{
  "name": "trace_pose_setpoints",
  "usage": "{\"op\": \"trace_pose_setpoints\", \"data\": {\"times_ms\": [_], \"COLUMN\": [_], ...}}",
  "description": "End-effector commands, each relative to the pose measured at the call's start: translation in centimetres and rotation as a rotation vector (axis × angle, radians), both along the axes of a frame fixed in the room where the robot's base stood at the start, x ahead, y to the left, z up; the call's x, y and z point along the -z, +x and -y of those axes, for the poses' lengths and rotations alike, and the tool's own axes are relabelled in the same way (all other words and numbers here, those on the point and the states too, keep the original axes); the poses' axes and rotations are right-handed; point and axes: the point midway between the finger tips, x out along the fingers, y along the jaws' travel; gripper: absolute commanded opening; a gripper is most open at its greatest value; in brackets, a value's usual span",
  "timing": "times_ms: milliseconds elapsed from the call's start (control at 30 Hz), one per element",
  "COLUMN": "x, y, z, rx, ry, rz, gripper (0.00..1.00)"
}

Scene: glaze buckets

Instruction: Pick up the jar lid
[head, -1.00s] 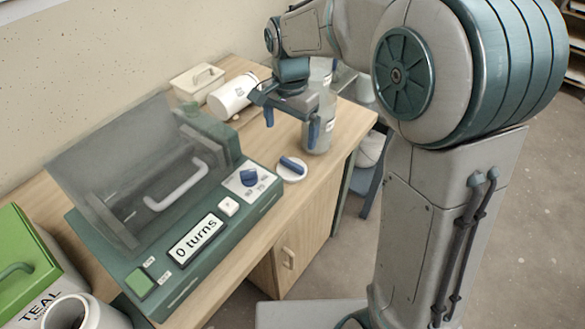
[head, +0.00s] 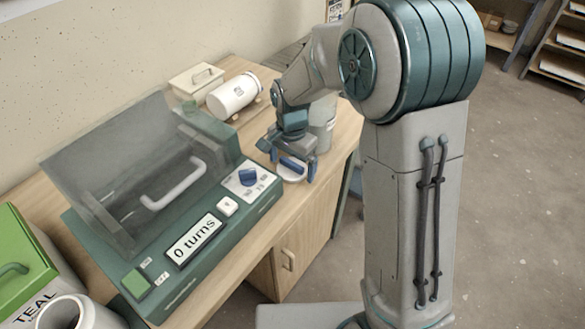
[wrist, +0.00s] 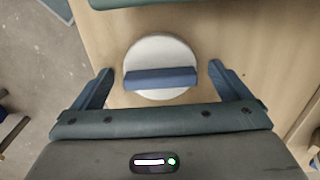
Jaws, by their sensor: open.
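The jar lid (head: 289,175) is a white disc with a raised blue bar handle, lying flat on the wooden table beside the green machine. It also shows in the wrist view (wrist: 160,52), with its blue handle running left to right between the fingers. My gripper (head: 294,169) is open over the lid, pointing down. In the wrist view my gripper (wrist: 162,85) has one blue finger on each side of the lid, with a gap on both sides. The jar (head: 322,120), pale and upright, stands behind my gripper and is partly hidden by it.
The green machine (head: 150,285) with a raised clear cover, a dial and a "0 turns" display stands close left of the lid. A green TEAL container (head: 25,270) is at left.

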Motion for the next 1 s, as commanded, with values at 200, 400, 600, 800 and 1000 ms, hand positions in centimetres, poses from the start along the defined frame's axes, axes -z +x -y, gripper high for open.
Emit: {"op": "trace_pose_setpoints", "data": {"times_ms": [200, 400, 600, 800, 1000], "x": [0.0, 0.0, 0.0, -0.5, -2.9], "y": [0.0, 0.0, 0.0, 0.1, 0.1], "z": [0.0, 0.0, 0.0, 0.0, 0.0], "rx": [-0.001, -0.001, 0.0, 0.0, 0.0], "ry": [0.0, 0.0, 0.001, 0.001, 0.001], "rz": [0.0, 0.0, 0.001, 0.002, 0.005], "gripper": [0.86, 0.48, 0.48, 0.48, 0.48]}}
